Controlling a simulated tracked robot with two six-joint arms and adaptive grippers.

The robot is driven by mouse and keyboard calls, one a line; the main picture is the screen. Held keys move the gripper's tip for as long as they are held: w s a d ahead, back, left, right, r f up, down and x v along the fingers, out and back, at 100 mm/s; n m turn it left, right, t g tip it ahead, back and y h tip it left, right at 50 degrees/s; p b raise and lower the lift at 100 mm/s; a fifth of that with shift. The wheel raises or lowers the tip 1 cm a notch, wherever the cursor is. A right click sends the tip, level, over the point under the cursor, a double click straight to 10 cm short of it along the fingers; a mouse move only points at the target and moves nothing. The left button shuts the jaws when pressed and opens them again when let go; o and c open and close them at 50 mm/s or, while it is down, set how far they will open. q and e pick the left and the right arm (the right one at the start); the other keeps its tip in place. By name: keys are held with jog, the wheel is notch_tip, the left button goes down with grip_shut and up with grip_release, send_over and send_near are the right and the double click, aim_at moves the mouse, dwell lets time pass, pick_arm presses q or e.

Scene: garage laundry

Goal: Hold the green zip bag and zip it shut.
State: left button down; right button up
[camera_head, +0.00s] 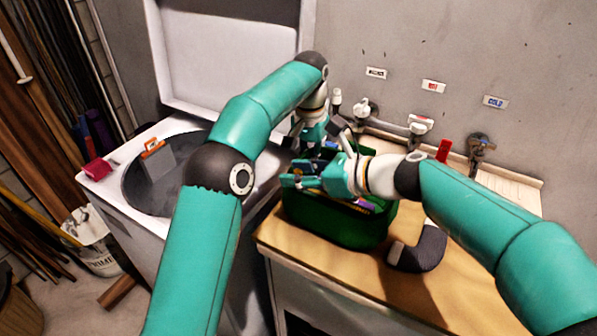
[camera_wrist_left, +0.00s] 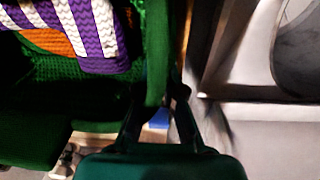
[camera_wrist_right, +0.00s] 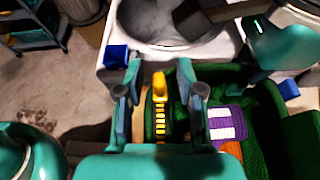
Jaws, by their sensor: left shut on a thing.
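The green zip bag (camera_head: 335,222) stands open on the wooden worktop. Its green rim also shows in the left wrist view (camera_wrist_left: 157,45). Purple-and-white striped and orange items (camera_wrist_left: 85,30) lie inside it. My left gripper (camera_head: 318,135) is at the bag's far side and is shut on the bag's green edge. My right gripper (camera_head: 305,180) is over the bag's near left side, with its fingers apart. In the right wrist view a yellow zip pull (camera_wrist_right: 159,86) and a row of yellow teeth (camera_wrist_right: 160,122) show between the fingers. I see no finger touching the pull.
The wooden worktop (camera_head: 290,245) has a dark, pale-ended curved thing (camera_head: 420,248) right of the bag. An open white washer (camera_head: 115,190) stands left. Taps (camera_head: 420,125) line the wall behind. A white bucket (camera_head: 95,245) stands on the floor.

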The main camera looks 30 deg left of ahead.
aim_at(368, 213)
grip_shut()
dwell(0.3)
jog(key=d, duration=1.4)
jog(key=shift+w+d, duration=0.25)
jog(key=shift+w, duration=0.1)
pick_arm(q)
jog(key=shift+a, duration=0.1)
pick_arm(e)
grip_release()
jog(key=shift+a+f, duration=0.1)
